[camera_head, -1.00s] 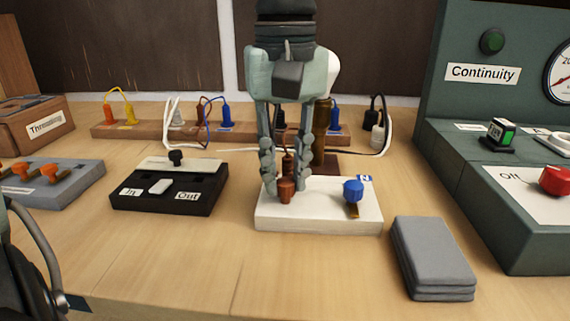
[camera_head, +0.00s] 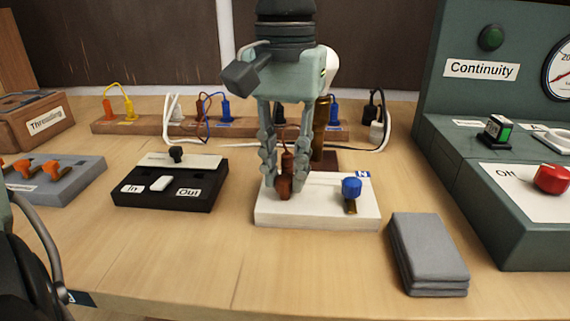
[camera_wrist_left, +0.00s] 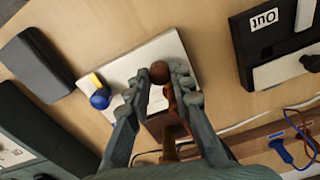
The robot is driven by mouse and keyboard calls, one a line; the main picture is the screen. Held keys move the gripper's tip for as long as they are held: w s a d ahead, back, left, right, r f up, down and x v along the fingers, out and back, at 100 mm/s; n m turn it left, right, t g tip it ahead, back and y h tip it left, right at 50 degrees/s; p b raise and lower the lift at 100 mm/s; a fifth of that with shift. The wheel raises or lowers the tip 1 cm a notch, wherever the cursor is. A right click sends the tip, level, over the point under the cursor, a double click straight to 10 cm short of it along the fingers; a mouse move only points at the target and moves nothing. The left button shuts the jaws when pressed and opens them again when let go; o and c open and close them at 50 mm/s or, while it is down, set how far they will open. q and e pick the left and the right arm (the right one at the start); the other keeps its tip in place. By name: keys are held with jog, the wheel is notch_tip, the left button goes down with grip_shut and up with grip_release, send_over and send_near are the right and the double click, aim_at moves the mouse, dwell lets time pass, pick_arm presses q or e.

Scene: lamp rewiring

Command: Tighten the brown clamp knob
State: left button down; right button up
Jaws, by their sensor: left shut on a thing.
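The brown clamp knob (camera_head: 284,188) stands at the left of a white block (camera_head: 318,216). My left gripper (camera_head: 286,183) points down over the block, its two fingers shut on the brown knob from either side. In the left wrist view the brown knob (camera_wrist_left: 160,71) shows between the fingertips. A blue knob (camera_head: 351,187) stands on the right part of the same block, clear of the fingers; it also shows in the left wrist view (camera_wrist_left: 100,100). My right gripper is not in view.
A black In/Out box (camera_head: 170,190) stands left of the block. A grey stacked pad (camera_head: 428,252) lies to the right front. The green Continuity station (camera_head: 480,225) is at the right. A wooden rail (camera_head: 140,127) with plugs and cables runs behind. The front table area is clear.

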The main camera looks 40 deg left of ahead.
aim_at(286, 177)
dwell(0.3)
pick_arm(q)
jog(key=c, duration=1.3)
grip_release()
notch_tip(286, 177, up, 12)
jog(key=shift+r, duration=0.1)
